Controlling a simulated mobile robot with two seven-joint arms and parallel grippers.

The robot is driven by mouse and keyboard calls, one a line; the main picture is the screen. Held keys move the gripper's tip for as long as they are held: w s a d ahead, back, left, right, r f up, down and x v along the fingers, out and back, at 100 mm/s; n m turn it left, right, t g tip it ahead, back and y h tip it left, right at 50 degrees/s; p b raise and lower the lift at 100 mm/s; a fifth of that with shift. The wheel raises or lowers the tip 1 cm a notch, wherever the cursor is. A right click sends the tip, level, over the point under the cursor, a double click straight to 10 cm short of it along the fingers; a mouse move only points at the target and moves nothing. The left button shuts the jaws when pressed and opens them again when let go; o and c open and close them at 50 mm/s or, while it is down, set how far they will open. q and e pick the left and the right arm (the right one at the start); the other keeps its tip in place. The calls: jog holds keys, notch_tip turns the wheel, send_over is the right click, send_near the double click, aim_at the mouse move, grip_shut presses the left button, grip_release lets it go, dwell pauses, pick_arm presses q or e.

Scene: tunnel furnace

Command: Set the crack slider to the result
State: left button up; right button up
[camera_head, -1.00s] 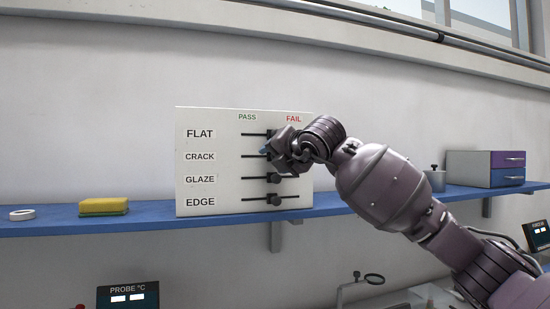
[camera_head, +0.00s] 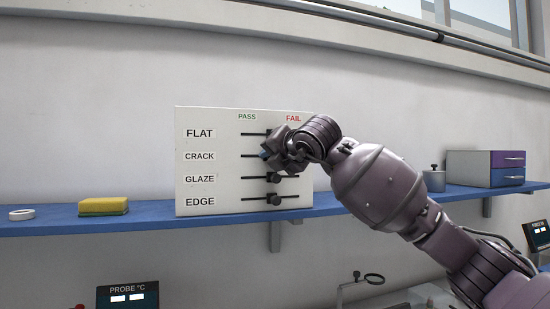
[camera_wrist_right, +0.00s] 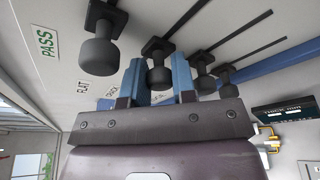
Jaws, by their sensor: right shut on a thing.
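The white panel (camera_head: 222,120) stands on the blue shelf, with rows FLAT, CRACK, GLAZE and EDGE under PASS and FAIL. My right gripper (camera_head: 267,153) is at the CRACK row and hides its knob in the head view. In the right wrist view the gripper (camera_wrist_right: 159,80) has its blue fingers on either side of the dark crack slider knob (camera_wrist_right: 160,78), shut on it. The flat slider knob (camera_wrist_right: 98,55) is beside it, towards the left. The glaze knob (camera_head: 273,178) and edge knob (camera_head: 274,200) sit near mid-slot. My left gripper is not in view.
The glaze and edge knobs lie close below my right gripper. On the blue shelf (camera_head: 155,218) are a yellow sponge (camera_head: 103,206), a white ring (camera_head: 21,214), a grey weight (camera_head: 434,180) and a drawer box (camera_head: 486,168). A probe display (camera_head: 128,297) is below.

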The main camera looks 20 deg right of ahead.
jog(key=shift+a, duration=2.5)
jog(key=o, duration=1.6)
jog(key=shift+s+d, duration=0.1)
jog(key=v, duration=0.7)
